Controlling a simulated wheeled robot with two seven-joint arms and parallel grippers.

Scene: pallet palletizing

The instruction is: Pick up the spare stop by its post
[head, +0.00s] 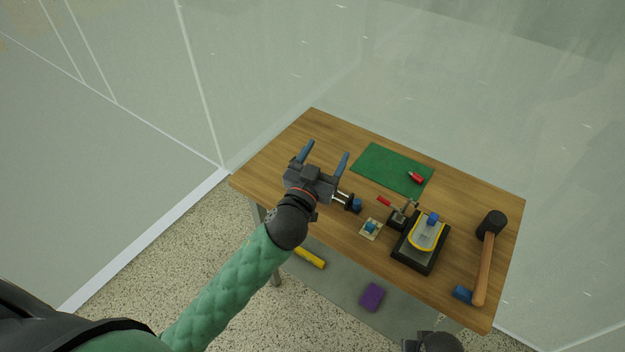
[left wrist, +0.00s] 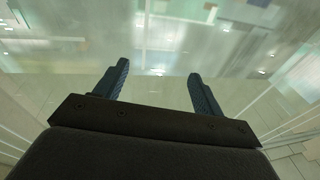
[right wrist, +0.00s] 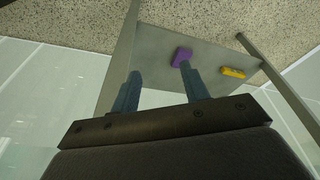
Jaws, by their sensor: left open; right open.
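A small pale square plate with a blue-teal post (head: 370,228) stands on the wooden table, left of the black fixture; it looks like the spare stop, though it is small here. A dark piece with a blue top (head: 355,205) and a silver rod lies just left of it, partly hidden by my left gripper. My left gripper (head: 324,152) is open and empty above the table's left part, up and left of both pieces, fingers pointing to the far side. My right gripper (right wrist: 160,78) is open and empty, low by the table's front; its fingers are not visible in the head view.
The black fixture (head: 412,258) holds a yellow-edged part, with a red-handled clamp (head: 385,202) beside it. A mallet (head: 484,265) lies at right, a green mat (head: 385,165) at the back. A purple block (head: 371,297) and yellow piece (head: 310,257) lie below the table. The left tabletop (head: 262,172) is clear.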

